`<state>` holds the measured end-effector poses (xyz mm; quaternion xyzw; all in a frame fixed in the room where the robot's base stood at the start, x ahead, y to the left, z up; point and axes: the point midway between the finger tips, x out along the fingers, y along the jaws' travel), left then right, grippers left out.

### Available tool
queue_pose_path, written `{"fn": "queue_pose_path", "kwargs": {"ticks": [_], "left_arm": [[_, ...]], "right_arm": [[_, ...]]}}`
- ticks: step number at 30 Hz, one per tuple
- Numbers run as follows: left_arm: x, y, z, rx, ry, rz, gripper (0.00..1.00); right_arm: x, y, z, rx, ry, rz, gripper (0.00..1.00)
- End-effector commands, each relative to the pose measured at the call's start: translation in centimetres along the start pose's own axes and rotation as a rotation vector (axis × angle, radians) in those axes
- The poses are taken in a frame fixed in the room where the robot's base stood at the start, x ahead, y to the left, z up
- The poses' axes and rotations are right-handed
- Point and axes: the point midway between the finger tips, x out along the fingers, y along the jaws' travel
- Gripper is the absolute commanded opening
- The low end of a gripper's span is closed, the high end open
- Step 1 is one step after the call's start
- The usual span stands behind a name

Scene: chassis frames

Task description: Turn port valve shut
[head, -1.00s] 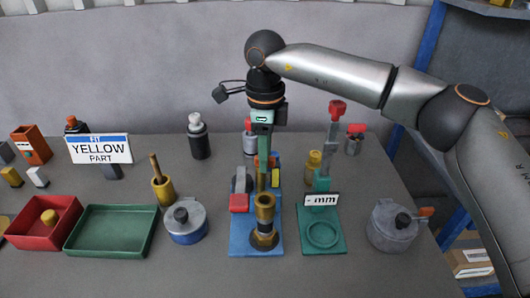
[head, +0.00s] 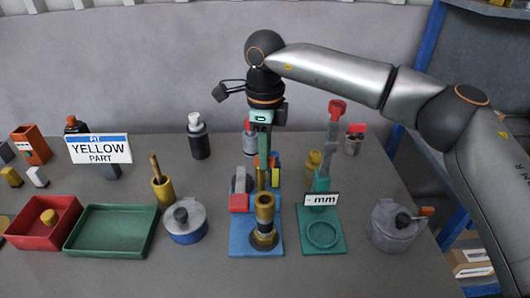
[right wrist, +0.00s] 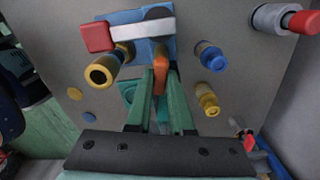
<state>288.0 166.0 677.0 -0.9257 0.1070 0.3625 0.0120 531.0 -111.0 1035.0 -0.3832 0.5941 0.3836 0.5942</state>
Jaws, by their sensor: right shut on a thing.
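My right gripper (head: 263,180) points down over the blue base plate (head: 240,243), behind the upright brass tube (head: 264,205). In the right wrist view its green fingers (right wrist: 160,92) are shut on an orange handle (right wrist: 160,68). The fingers hide part of that handle, and I cannot tell its angle in the head view. A grey lever with a red end (right wrist: 97,37) lies beside it, and the brass tube (right wrist: 101,73) opens toward the camera. No label marks the port valve. My left gripper is not in view.
A green stand with a "- mm" sign (head: 321,199) stands close on the right, and a grey lidded pot (head: 393,228) beyond it. A blue and grey pot (head: 186,223), a green tray (head: 75,239) and a red tray (head: 67,235) are left. The table front is clear.

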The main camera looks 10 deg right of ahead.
Motion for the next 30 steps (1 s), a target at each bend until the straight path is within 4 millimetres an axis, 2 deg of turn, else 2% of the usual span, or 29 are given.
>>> {"fn": "queue_pose_path", "kwargs": {"ticks": [8,30], "left_arm": [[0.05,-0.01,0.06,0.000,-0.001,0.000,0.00],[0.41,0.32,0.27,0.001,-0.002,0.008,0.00]], "right_arm": [[-0.01,0.20,0.05,0.183,0.000,0.000,0.00],[0.00,0.78,0.43,0.883,-0.001,0.000,0.00]]}}
